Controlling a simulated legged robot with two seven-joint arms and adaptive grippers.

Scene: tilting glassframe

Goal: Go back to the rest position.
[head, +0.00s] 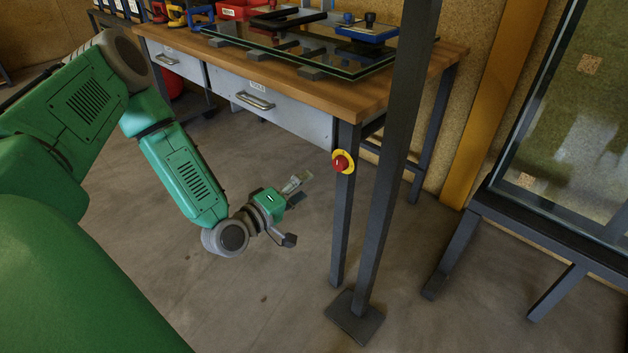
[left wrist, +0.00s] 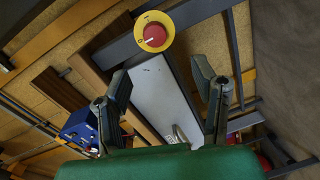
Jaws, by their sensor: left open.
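My left gripper (head: 295,190) hangs in free air in front of the workbench, left of the red button. In the left wrist view its two fingers (left wrist: 162,98) are spread wide with nothing between them. The red button (head: 341,163) on a yellow plate is fixed to the workbench's front leg. It also shows in the left wrist view (left wrist: 155,34), beyond the fingertips and apart from them. My right gripper is in neither view.
The wooden workbench (head: 420,75) with drawers carries glass panes and tools. A dark upright post (head: 393,150) stands on a foot plate right of the button. A tilted glass frame (head: 560,130) on a dark stand is at the right. The floor (head: 150,255) below my left arm is clear.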

